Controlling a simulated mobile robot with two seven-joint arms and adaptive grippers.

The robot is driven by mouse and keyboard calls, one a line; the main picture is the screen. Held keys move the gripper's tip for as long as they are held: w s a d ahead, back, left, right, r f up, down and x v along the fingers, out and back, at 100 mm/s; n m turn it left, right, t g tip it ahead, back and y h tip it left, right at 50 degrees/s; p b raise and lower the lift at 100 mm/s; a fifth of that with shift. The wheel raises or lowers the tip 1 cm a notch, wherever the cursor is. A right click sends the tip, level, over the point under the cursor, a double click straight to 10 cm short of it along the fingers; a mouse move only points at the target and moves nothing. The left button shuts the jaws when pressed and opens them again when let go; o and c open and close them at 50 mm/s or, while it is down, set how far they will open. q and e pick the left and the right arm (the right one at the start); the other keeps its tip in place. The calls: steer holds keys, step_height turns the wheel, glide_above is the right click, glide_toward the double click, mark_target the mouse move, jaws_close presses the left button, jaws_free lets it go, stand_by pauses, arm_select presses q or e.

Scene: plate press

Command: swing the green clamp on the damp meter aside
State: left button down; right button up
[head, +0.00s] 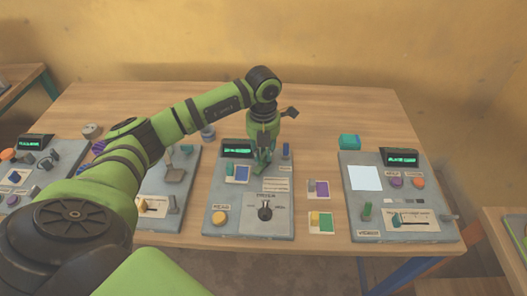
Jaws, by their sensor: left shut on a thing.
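My left gripper (262,166) points straight down over the upper part of the grey middle panel (228,197), which I take to be the damp meter. It is shut on a small green piece, which appears to be the green clamp; the fingers hide most of it. The panel has a lit green display (237,150), a yellow button (220,217) and a black dial (265,213). My right gripper is out of view.
Another grey panel (375,212) with a pale square stands at right, a teal block (350,142) behind it. Two sample cards (318,189) (320,223) lie between the panels. More panels stand at left, partly behind my arm. The table's back is mostly clear.

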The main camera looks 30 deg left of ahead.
arm_select(q)
steer(key=n, duration=0.4)
steer(key=shift+r+n, duration=0.1)
steer(key=shift+n, duration=0.2)
steer(key=n, duration=0.4)
steer(key=shift+s+n, duration=0.15)
steer(key=shift+n, duration=0.25)
steer(key=c, duration=1.1)
jaws_free()
step_height(320, 180, up, 12)
